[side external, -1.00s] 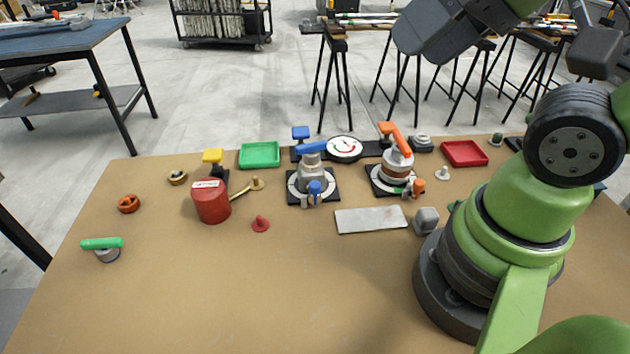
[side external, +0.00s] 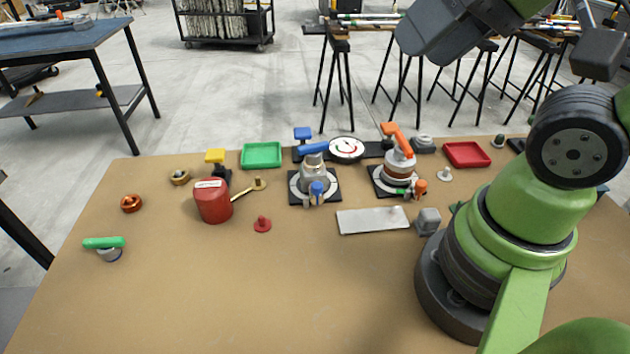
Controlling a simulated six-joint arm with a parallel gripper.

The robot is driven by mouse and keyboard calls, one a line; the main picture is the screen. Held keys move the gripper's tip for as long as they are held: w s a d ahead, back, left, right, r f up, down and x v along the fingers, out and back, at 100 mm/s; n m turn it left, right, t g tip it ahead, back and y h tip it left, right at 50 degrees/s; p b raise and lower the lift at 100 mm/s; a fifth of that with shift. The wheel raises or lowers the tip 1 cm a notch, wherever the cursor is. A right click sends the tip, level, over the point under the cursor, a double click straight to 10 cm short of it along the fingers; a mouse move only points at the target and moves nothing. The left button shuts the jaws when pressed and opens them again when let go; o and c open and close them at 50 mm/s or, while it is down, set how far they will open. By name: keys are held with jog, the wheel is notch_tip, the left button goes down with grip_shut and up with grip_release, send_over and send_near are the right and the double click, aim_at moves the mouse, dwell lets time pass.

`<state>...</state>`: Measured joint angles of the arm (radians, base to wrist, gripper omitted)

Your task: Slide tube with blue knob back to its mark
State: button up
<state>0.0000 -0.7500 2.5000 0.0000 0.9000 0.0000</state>
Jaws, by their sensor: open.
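My arm's dark grey part hangs at the top right, high above the table. My gripper's fingers do not show.
An orange-levered valve (side external: 398,170) and a gauge (side external: 346,149) stand close by. A red can (side external: 212,201), yellow knob (side external: 215,156), green tray (side external: 261,155), red tray (side external: 467,154) and metal plate (side external: 372,220) lie around them. The front of the brown table (side external: 230,295) is clear.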

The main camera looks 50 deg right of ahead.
dwell(0.3)
jog(key=shift+o, duration=0.5)
jog(key=n+g+h, duration=0.2)
jog(key=n+g, duration=0.5)
jog(key=n, duration=2)
send_over(317, 184)
notch_tip(317, 184, down, 19)
jog(key=shift+f, duration=0.7)
notch_tip(317, 184, down, 9)
jog(key=shift+f, duration=0.1)
